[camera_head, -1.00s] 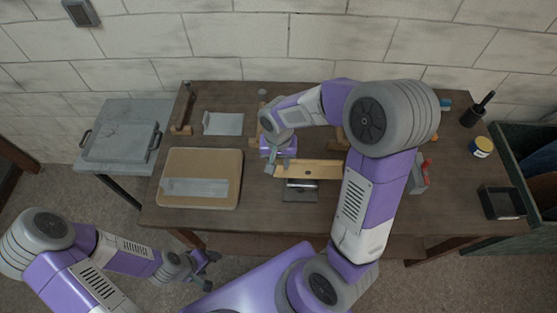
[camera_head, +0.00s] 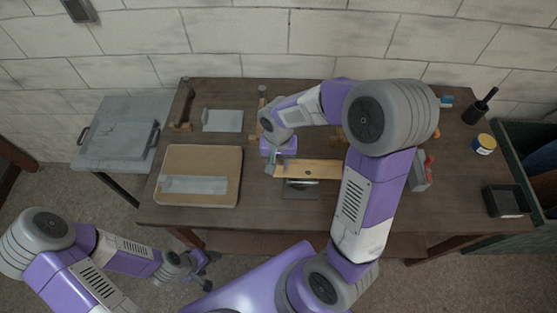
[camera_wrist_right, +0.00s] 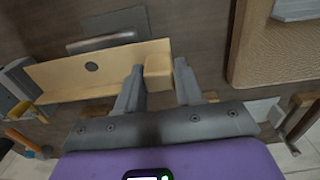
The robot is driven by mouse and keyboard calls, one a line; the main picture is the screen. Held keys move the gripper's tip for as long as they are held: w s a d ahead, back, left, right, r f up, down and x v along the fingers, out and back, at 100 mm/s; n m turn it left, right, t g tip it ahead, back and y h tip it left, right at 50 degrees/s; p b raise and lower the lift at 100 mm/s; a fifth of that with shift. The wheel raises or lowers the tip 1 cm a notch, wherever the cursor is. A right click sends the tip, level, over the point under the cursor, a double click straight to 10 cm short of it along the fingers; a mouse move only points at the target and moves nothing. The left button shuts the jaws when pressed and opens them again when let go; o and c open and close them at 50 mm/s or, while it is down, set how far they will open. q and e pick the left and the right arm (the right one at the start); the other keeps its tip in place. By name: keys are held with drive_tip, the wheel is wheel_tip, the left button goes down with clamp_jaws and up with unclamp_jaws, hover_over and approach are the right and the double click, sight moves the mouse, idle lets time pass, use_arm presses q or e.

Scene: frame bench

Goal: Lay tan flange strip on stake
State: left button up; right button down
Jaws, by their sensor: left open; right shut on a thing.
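The tan flange strip (camera_head: 310,170) is a long wooden-coloured strip with a dark hole. It lies crosswise over the middle of the bench and also shows in the right wrist view (camera_wrist_right: 70,73). My right gripper (camera_head: 279,167) is shut on its left end; in the right wrist view the fingers (camera_wrist_right: 158,82) stand either side of a tan end block. The stake (camera_head: 301,184), a metal bar on a dark base, is just in front of the strip, partly hidden; I cannot tell whether they touch. My left gripper (camera_head: 205,272) is open and empty, in front of the bench.
A tan board (camera_head: 222,158) with a grey sheet (camera_head: 193,185) lies at left. A metal plate (camera_head: 222,121) is behind it. A black tray (camera_head: 505,201), a yellow tin (camera_head: 484,144) and a red-handled tool (camera_head: 424,176) stand at right. My right arm hides the bench centre-right.

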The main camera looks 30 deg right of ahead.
drive_tip(key=shift+f+b, duration=0.35)
drive_tip(key=shift+f, duration=0.1)
drive_tip(key=c, duration=0.6)
unclamp_jaws()
drive_tip(key=shift+c, duration=0.2)
wheel_tip(320, 180, up, 8)
drive_tip(key=shift+f+p, duration=0.2)
drive_tip(key=shift+p, duration=0.25)
